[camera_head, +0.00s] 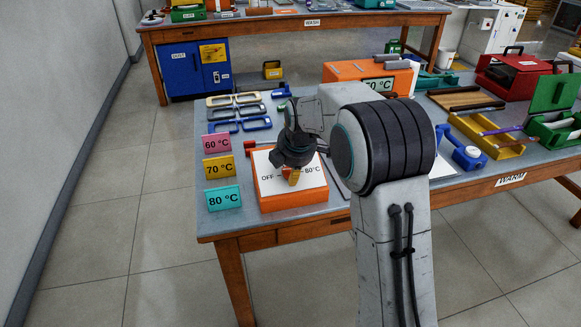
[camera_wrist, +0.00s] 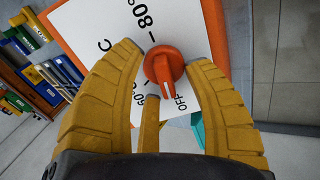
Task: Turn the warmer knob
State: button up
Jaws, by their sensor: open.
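The warmer (camera_head: 264,200) is an orange box with a white top plate near the table's front left, marked OFF at left and 80°C at right. Its red-orange knob (camera_wrist: 164,66) shows in the wrist view, with a white pointer line directed towards the OFF label. My gripper (camera_head: 293,178) points down over the warmer. Its yellow fingers (camera_wrist: 165,72) are spread, one on each side of the knob and a third below it in the picture. I cannot tell whether any finger touches the knob. In the head view my gripper mostly hides the knob.
Signs for 60 °C (camera_head: 217,143), 70 °C (camera_head: 220,167) and 80 °C (camera_head: 223,197) stand left of the warmer. Eyeglass frames (camera_head: 240,125) lie behind them. An orange unit with a 70 °C sign (camera_head: 379,84) stands farther back. A yellow tray (camera_head: 487,137) is at right.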

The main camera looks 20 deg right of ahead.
jog(key=v, duration=1.2)
jog(key=shift+o, duration=0.3)
